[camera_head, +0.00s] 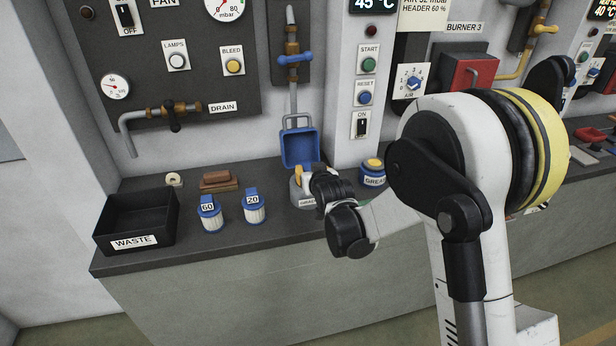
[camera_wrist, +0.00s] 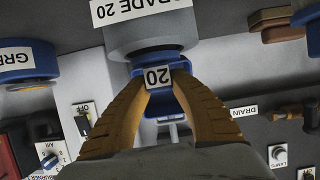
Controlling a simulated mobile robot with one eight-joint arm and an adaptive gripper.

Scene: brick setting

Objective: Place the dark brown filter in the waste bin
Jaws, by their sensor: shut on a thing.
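My gripper (camera_wrist: 163,95) has two ochre fingers shut on a blue tab marked 20 (camera_wrist: 157,78). The tab is at the mouth of a grey round housing (camera_wrist: 150,38) labelled GRADE 20. In the head view the housing (camera_head: 303,198) stands on the bench under the pipe, its blue lid (camera_head: 299,148) swung up, with my gripper (camera_head: 302,175) over it. The filter body below the tab is hidden, so its dark brown colour does not show. The black waste bin (camera_head: 134,241), labelled WASTE, stands open at the bench's left end and looks empty.
Two white filters with blue caps, marked 60 (camera_head: 210,220) and 20 (camera_head: 254,213), stand between bin and housing. Brown blocks (camera_head: 218,181) and a small pale roll (camera_head: 174,180) lie behind. A blue grease tin (camera_head: 373,180) stands right of the housing. A drain pipe (camera_head: 128,136) hangs above.

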